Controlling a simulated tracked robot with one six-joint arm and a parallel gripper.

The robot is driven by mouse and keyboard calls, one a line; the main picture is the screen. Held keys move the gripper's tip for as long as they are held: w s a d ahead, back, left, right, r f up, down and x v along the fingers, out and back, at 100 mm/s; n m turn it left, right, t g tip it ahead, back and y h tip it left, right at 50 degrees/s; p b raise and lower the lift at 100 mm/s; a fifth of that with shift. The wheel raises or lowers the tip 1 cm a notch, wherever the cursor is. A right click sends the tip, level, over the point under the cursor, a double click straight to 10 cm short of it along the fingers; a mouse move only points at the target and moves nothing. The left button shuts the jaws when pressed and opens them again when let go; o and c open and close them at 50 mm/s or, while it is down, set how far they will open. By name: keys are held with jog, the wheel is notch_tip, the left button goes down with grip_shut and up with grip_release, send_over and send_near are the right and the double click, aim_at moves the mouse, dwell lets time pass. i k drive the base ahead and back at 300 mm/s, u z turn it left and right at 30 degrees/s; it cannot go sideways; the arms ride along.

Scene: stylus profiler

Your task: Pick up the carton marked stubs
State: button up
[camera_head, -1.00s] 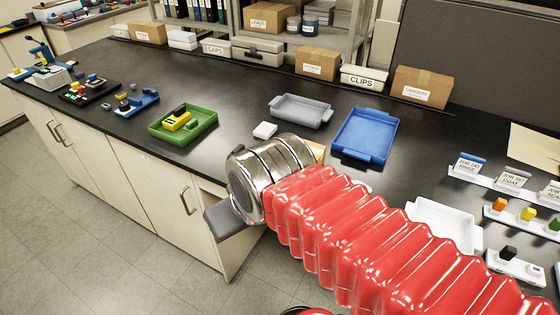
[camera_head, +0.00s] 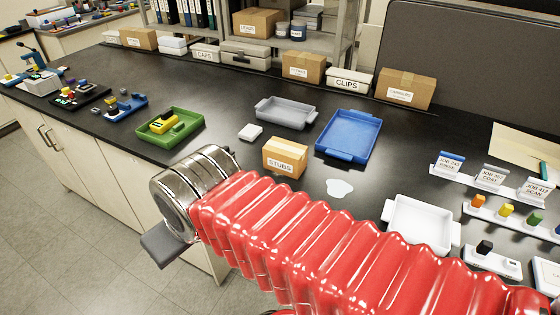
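The carton marked stubs (camera_head: 284,158) is a small tan cardboard box with a white label. It stands upright on the black bench top, in front of the grey tray and left of a white patch. My arm, in a red ribbed sleeve with a silver metal end, crosses the front of the picture. My gripper (camera_head: 165,243) shows only as a grey part past the metal end, over the bench's front edge, left of and nearer than the carton. It is apart from the carton. Its fingertips cannot be made out, so its opening is unclear.
Behind the carton lie a grey tray (camera_head: 260,108), a blue tray (camera_head: 375,128) and a small white block (camera_head: 250,132). A green tray (camera_head: 196,127) is to the left. A white patch (camera_head: 339,188) lies on the bench right of the carton. A white tray (camera_head: 391,212) is farther right.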

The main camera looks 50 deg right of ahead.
aim_at(285, 156)
jog(key=z, duration=0.05)
jog(key=i, duration=1)
jog(key=u, duration=0.05)
